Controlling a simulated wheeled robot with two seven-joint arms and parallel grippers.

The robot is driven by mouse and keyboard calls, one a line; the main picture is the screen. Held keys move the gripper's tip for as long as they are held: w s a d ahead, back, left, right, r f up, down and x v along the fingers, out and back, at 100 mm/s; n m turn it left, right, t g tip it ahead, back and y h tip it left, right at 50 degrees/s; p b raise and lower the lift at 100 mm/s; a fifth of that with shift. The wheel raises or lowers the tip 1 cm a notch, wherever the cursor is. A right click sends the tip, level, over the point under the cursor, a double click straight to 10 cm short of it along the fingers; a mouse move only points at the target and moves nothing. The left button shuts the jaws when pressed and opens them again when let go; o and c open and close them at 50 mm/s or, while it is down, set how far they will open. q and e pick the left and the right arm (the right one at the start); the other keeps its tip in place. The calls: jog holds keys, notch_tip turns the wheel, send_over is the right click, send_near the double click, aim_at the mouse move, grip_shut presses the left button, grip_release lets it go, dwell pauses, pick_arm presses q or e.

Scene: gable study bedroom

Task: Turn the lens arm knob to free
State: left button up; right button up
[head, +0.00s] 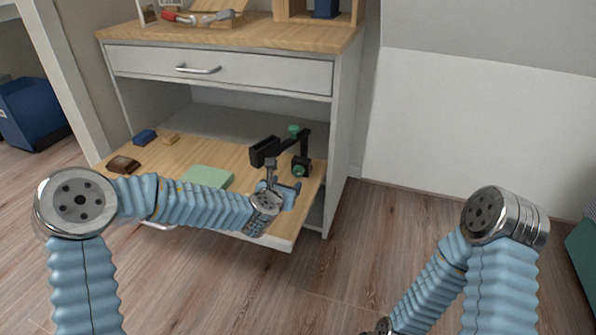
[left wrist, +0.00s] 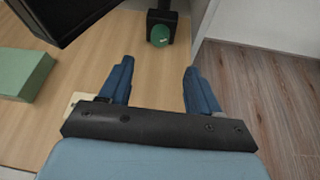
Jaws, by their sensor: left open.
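A black lens arm stand (head: 304,150) stands near the right front corner of the pull-out wooden shelf. It has one green knob (head: 294,130) at its top and another green knob (head: 299,171) low on its post; I cannot tell which is named in the task. In the left wrist view a green knob (left wrist: 160,36) with a small pale mark faces me, ahead of my left gripper (left wrist: 160,78). The blue fingers are apart, with nothing between them and a gap to the knob. My left gripper (head: 284,186) is just in front of the stand.
The pull-out shelf (head: 130,178) also carries a green pad (head: 207,178), a blue block (head: 144,136), and a brown block (head: 123,165). A dark block (left wrist: 68,14) of the stand hangs at upper left in the wrist view. Floor right of the cabinet is clear.

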aim_at(297, 173)
pick_arm(q)
jog(key=x, duration=1.2)
jog(key=shift+w+f, duration=0.2)
jog(key=c, duration=1)
jog(key=shift+n+h, duration=0.4)
jog(key=shift+n, duration=0.1)
jog(key=shift+c, duration=0.2)
jog(key=o, duration=1)
jog(key=shift+o, duration=0.2)
